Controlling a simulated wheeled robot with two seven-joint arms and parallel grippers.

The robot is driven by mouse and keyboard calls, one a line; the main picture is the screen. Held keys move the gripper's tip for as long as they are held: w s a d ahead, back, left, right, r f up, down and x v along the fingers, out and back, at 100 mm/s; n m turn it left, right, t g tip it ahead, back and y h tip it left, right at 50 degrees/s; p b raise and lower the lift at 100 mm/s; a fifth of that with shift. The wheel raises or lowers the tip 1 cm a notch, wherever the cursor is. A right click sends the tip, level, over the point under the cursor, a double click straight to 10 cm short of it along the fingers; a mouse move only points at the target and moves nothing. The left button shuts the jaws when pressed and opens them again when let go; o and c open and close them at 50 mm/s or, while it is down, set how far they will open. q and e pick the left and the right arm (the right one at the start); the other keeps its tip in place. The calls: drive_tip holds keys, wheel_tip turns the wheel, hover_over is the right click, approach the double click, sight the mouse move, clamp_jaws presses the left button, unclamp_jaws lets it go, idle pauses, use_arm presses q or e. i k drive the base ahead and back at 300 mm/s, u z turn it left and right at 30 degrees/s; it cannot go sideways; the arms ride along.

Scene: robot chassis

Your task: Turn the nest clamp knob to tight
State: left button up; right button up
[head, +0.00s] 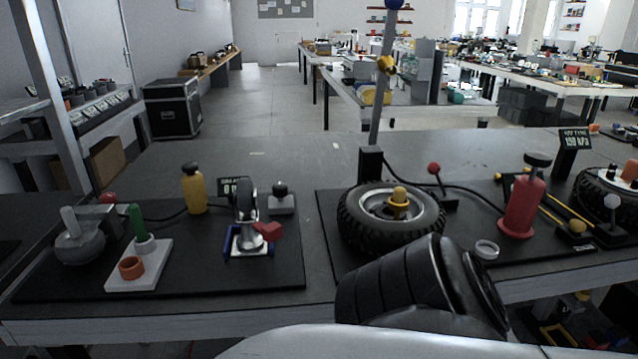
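A small caster-like wheel (245,200) stands in a silver fork on a blue-edged nest (247,246), on the black mat left of centre. A red block-shaped knob (268,231) sticks out at the right side of this nest and looks like the clamp knob. Its turn position and any marking cannot be read. A black ball knob on a grey block (282,201) stands just behind to the right. Neither gripper's fingers show. A dark ribbed link and white sleeve of my own arm fill the bottom centre and right, apart from the nest.
A tyre (391,216) with a yellow hub cap, a red bottle (522,205) and a red-topped lever (435,170) stand on the right mat. A yellow bottle (193,189), a green-handled tool on a white block (139,264) and a grey round fixture (79,244) stand left.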

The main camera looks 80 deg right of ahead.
sight(280, 189)
drive_tip(key=k, duration=0.2)
drive_tip(key=z, duration=1.2)
